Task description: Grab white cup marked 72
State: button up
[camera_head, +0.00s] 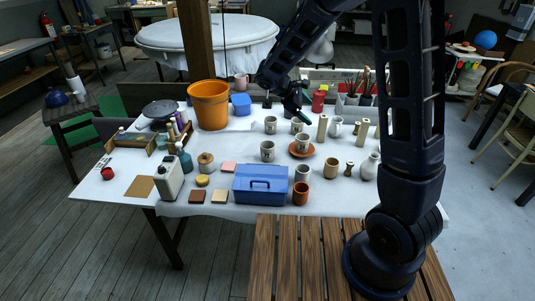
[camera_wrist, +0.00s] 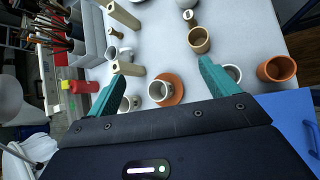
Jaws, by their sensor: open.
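Several pale cups with small dark marks stand on the white table; the number 72 is not legible on any. In the head view one cup (camera_head: 270,125) is at the back left, another (camera_head: 297,125) beside it under my gripper, and one (camera_head: 267,151) nearer the front. A further cup (camera_head: 302,143) stands on an orange saucer (camera_head: 315,151). My gripper (camera_head: 303,104) is above the back cups, open and empty. In the wrist view the cup on the saucer (camera_wrist: 158,91) shows between the teal fingers (camera_wrist: 161,70); other cups are partly hidden by my gripper.
A blue toolbox (camera_head: 261,184), grey cup (camera_head: 302,173), terracotta cup (camera_head: 301,193) and tan cup (camera_head: 331,168) stand at the front. A white jug (camera_head: 336,127), cream blocks (camera_head: 322,128) and white vase (camera_head: 370,166) are to the right. An orange bucket (camera_head: 209,105) stands back left.

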jog(key=w+a+f+n+t+h, duration=0.25)
jog(key=a+f+n, duration=0.25)
jog(key=a+f, duration=0.6)
jog(key=n+t, duration=0.4)
jog(key=n, duration=0.2)
send_near(272, 145)
jog(key=shift+y, duration=0.55)
jog(key=x, duration=0.8)
jog(key=shift+w+d+r, duration=0.1)
jog(key=shift+d+r, duration=0.1)
jog(key=shift+d, duration=0.45)
jog(key=c, duration=1.2)
jog(key=shift+o, duration=0.2)
